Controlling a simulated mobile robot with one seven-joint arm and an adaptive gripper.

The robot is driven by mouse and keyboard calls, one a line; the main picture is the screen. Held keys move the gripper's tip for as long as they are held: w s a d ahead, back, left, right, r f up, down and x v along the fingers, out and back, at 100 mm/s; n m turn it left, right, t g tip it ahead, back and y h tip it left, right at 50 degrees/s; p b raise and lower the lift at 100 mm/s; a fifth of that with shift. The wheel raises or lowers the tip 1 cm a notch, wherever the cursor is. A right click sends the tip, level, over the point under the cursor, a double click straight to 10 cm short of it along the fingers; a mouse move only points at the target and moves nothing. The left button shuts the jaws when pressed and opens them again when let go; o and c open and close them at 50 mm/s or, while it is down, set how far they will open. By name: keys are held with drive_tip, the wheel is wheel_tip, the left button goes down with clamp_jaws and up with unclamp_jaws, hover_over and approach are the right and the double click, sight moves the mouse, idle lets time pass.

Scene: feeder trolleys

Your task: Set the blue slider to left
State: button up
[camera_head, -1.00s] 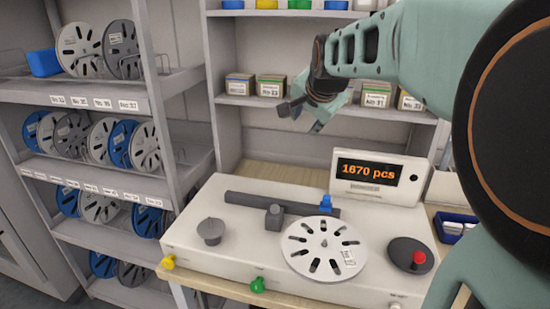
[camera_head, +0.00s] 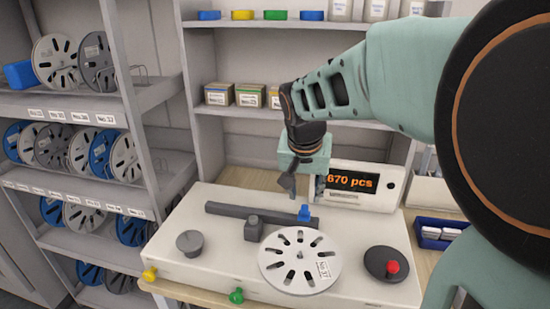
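The blue slider (camera_head: 304,213) is a small blue block at the right end of a dark grey rail (camera_head: 232,211) on the white counting machine (camera_head: 195,265). A dark grey block (camera_head: 253,228) sits at the front of the rail near its middle. My gripper (camera_head: 289,190) hangs pointing down, a little above and to the left of the blue slider, and does not appear to touch it. Its fingers are dark and small here; I cannot tell whether they are open or shut. I see nothing held. The gripper partly hides the display's left edge.
A white reel (camera_head: 290,272) lies on the machine just in front of the slider. A grey knob (camera_head: 190,242) is at left and a red knob on a dark disc (camera_head: 385,275) at right. The orange-digit display (camera_head: 370,185) stands close behind the slider. Shelves with boxes (camera_head: 235,95) rise behind.

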sight(305, 206)
drive_tip(key=b+x, duration=0.3)
drive_tip(key=x, duration=0.3)
drive_tip(key=shift+w+f, duration=0.2)
drive_tip(key=shift+f, duration=0.05)
clamp_jaws()
